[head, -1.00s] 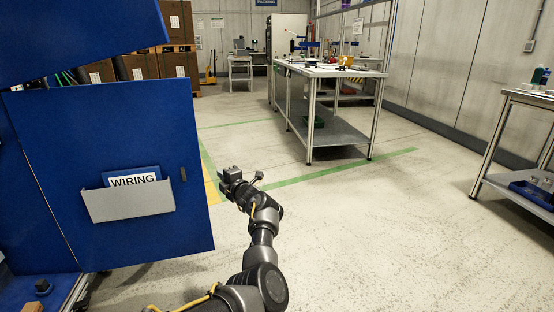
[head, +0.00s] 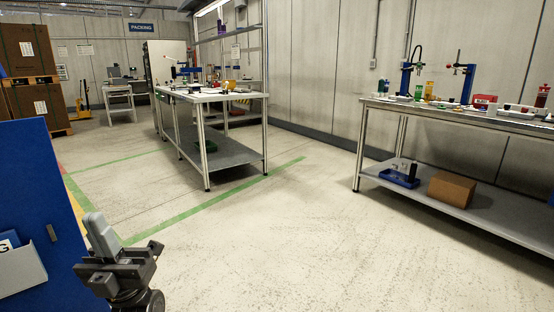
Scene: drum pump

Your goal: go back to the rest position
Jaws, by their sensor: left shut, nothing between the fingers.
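My left gripper (head: 101,236) is at the lower left of the head view, with its grey fingers pointing up. It is shut and empty, over the open floor beside the blue cabinet door (head: 38,190). Little of my left arm shows below it. My right gripper is out of view.
The blue door, with a grey document pocket (head: 20,278), stands close left of my left gripper. A workbench (head: 222,97) stands ahead, and another bench (head: 455,118) stands at the right. A cardboard box (head: 451,188) lies on its lower shelf. The floor between is clear.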

